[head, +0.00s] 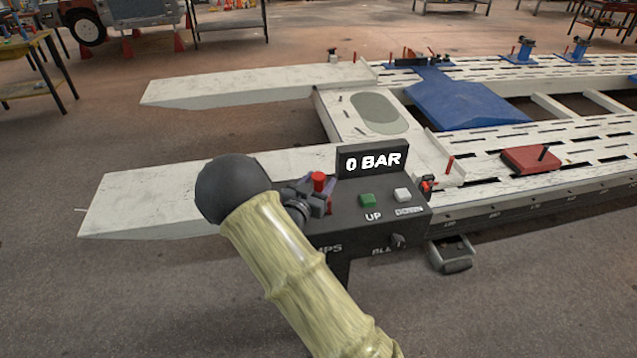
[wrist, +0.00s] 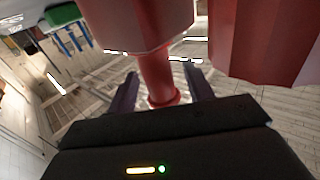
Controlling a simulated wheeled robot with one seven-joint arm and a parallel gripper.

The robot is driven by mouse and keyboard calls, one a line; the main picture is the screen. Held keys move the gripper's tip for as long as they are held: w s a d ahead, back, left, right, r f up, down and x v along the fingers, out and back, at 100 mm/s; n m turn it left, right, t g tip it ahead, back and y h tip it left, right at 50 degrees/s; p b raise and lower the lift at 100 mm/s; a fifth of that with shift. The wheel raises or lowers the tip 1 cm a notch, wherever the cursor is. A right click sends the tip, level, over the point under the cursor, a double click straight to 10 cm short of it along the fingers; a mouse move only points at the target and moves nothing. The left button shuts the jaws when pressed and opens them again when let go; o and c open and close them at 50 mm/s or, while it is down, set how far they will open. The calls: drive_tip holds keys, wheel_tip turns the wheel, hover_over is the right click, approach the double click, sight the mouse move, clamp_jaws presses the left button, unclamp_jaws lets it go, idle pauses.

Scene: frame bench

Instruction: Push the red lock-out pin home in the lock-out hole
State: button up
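In the head view, a red pin-like piece (head: 319,181) stands by the left end of the black control box (head: 375,222). My gripper (head: 310,192) is around it, mostly behind my own arm. In the wrist view, a thin red stem (wrist: 154,75) with a collar at its lower end lies between the fingers of my gripper (wrist: 160,88). A slim gap shows on each side, so the fingers look open. I cannot tell for sure that this red piece is the lock-out pin. The lock-out hole cannot be made out.
The box carries a "0 BAR" display (head: 373,160), a green UP button (head: 367,200) and a white DOWN button (head: 403,195). Behind it lies a white slotted frame bench (head: 590,140) with a blue plate (head: 465,105) and a red block (head: 530,158). Large red shapes (wrist: 265,40) crowd the wrist view.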

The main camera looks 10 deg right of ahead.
drive_tip(key=shift+s+a+f+b, duration=0.1)
drive_tip(key=shift+s+a+b, duration=0.2)
drive_tip(key=shift+s+a, duration=0.2)
drive_tip(key=b+v, duration=0.3)
drive_tip(key=v, duration=1.3)
drive_tip(key=shift+d, duration=0.15)
drive_tip(key=s+d+n+g+y, duration=0.4)
drive_tip(key=s+d+g+y, duration=0.1)
drive_tip(key=s, duration=0.3)
drive_tip(key=s+d+n+g+y, duration=0.3)
drive_tip(key=s+d+g+y, duration=0.3)
drive_tip(key=s, duration=0.2)
drive_tip(key=shift+n+p, duration=0.4)
drive_tip(key=shift+p, duration=0.05)
